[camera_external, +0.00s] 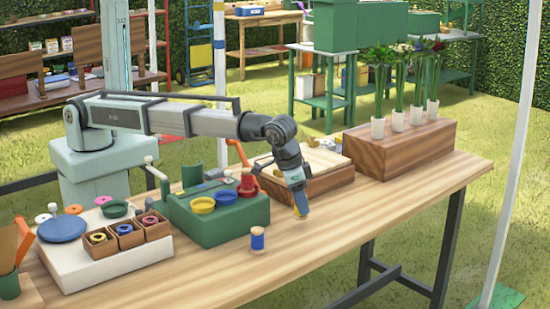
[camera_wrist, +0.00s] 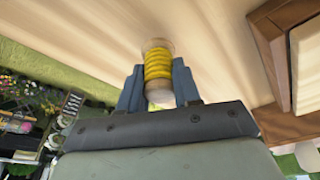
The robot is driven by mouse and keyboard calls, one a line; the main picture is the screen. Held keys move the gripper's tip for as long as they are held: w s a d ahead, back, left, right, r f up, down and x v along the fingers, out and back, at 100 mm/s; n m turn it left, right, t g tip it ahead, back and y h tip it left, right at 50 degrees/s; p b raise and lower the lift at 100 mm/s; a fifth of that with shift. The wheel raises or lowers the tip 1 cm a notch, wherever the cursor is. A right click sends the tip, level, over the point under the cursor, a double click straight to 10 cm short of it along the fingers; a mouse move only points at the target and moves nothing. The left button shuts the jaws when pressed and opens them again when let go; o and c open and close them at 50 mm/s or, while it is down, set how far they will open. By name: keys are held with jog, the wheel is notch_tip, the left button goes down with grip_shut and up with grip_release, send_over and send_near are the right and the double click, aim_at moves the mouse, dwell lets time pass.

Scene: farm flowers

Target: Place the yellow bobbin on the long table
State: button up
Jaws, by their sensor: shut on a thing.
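The yellow bobbin (camera_wrist: 158,65) has yellow thread wound on a pale wooden spool. In the wrist view it sits between the two blue-grey fingers of my gripper (camera_wrist: 158,84), which is shut on it. In the external view my gripper (camera_external: 301,203) points down over the long table (camera_external: 385,212), to the right of the green block. The bobbin is mostly hidden there by the fingers. Its lower end is at or just above the wooden tabletop; I cannot tell if it touches.
A blue bobbin (camera_external: 257,239) stands on the table in front left of my gripper. The green block (camera_external: 225,226) carries yellow and blue bowls and a red spool (camera_external: 247,184). A wooden tray (camera_external: 318,183) and a flower-tube block (camera_external: 400,155) stand behind. Tabletop to the right is clear.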

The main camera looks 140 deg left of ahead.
jog(key=shift+f, duration=1.45)
jog(key=shift+f, duration=0.1)
jog(key=o, duration=1)
jog(key=v, duration=1.2)
